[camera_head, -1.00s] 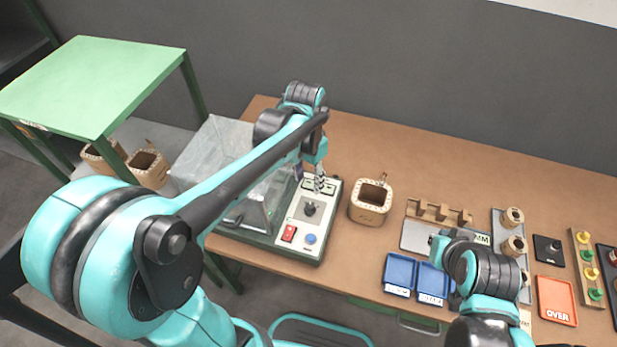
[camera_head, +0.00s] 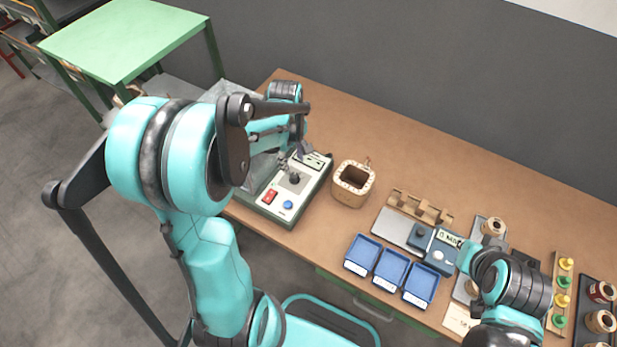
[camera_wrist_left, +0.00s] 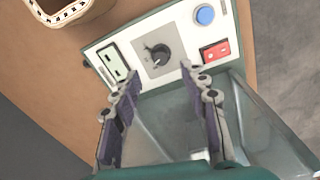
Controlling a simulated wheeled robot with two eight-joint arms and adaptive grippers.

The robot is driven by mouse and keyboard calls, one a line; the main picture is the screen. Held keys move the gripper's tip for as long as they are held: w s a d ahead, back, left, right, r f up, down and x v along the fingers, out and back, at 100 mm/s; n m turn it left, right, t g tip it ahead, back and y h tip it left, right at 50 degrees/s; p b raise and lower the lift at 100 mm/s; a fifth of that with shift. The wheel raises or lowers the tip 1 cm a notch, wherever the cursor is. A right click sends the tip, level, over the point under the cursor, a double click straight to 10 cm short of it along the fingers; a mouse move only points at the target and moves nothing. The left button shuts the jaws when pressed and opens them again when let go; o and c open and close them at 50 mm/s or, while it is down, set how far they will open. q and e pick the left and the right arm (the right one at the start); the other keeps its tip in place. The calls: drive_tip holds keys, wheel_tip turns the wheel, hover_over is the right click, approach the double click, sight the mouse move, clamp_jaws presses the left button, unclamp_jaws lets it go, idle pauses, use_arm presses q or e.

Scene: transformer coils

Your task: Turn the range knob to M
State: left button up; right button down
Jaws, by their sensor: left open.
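The range knob (camera_head: 294,179) is a black knob on a grey square plate on top of the tester box (camera_head: 268,207). In the left wrist view the knob (camera_wrist_left: 158,53) sits at the upper middle, its pointer marks too small to read. My left gripper (camera_wrist_left: 153,80) is open, with its two fingers spread either side below the knob in that view and nothing between them. In the head view the left gripper (camera_head: 292,160) is just behind the knob, partly hidden by its arm. My right arm is at the lower right; its fingers are not clear.
The box has a red switch (camera_head: 270,196), a blue button (camera_head: 288,204) and a clear cover behind. Blue trays (camera_head: 362,254) and a meter (camera_head: 437,251) lie further right.

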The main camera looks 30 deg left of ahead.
sight(294, 175)
use_arm(q)
wheel_tip(294, 175, down, 8)
drive_tip(key=b, duration=0.2)
drive_tip(key=shift+w+a+b, duration=0.1)
drive_tip(key=shift+a+b, duration=0.05)
drive_tip(key=shift+b, duration=0.2)
clamp_jaws()
